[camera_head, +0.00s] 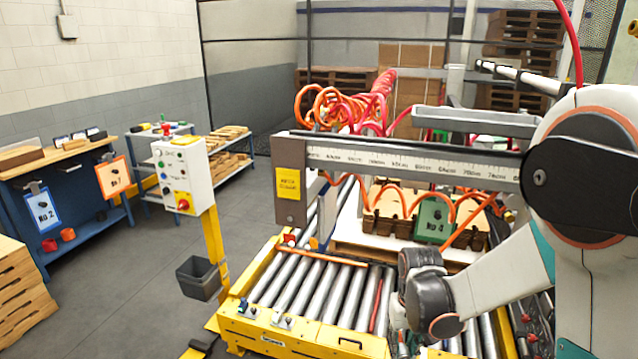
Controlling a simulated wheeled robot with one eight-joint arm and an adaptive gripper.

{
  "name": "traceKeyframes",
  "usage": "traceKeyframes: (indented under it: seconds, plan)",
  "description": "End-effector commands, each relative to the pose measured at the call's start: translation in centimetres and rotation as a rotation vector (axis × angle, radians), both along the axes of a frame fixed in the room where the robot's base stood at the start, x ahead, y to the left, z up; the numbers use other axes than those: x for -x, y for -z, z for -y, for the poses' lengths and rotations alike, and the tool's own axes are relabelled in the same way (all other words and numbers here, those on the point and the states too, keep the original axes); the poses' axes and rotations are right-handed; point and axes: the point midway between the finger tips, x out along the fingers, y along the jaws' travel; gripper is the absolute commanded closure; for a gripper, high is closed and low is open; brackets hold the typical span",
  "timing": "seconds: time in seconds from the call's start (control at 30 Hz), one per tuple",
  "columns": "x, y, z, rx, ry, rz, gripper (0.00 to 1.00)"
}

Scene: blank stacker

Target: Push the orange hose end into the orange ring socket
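A coiled orange hose (402,207) hangs in loops below the grey scaled beam. A straighter orange stretch (461,228) runs down to the left toward my dark wrist joint (433,299), and I cannot tell where the hose ends. More orange coils (322,104) hang behind the beam. I cannot make out the orange ring socket. My arm comes in from the right, and its wrist is over the roller conveyor. The fingers of my gripper cannot be made out at or below the wrist, so its opening and any hold are unclear.
The scaled beam (400,163) crosses above the roller conveyor (312,290) with its yellow frame. A green "No 4" sign (433,219) stands by wooden blanks behind. A control box (183,174) on a yellow post and a grey bin (199,277) are left.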

Motion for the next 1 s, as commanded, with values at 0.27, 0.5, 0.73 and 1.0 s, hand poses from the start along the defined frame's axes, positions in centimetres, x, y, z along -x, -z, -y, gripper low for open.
traceKeyframes:
  seconds: [0.27,0.5,0.73,1.0]
  plan:
    - [1.6,-1.3,-0.6,-0.001,-0.002,0.000,1.00]
    - [3.0,-2.3,-1.0,-0.001,-0.002,0.000,1.00]
    - [4.3,-3.3,-1.4,-0.001,-0.002,0.000,1.00]
    - [5.8,-4.4,-1.9,-0.001,-0.003,0.000,1.00]
